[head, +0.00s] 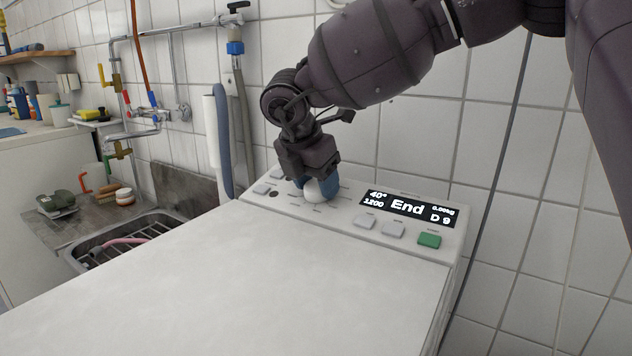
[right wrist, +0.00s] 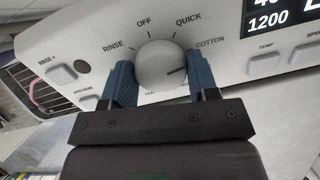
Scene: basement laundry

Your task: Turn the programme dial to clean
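The programme dial (right wrist: 162,66) is a round white knob on the washing machine's white control panel. Its dark pointer line points right, a little below the COTTON label (right wrist: 210,41). RINSE, OFF and QUICK stand around its left and top. A label starting "CLE" below the dial is mostly hidden by my gripper. My right gripper (right wrist: 162,74) has its blue fingers on both sides of the dial, and they appear closed against it. In the head view the right gripper (head: 318,188) reaches down over the dial (head: 315,193). My left gripper is not in view.
The display (head: 407,208) reads "End", 40° and 1200. White buttons (head: 393,229) and a green button (head: 429,240) lie right of the dial. The machine's white top (head: 230,285) is clear. A sink (head: 130,236) is at left; a tiled wall stands behind.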

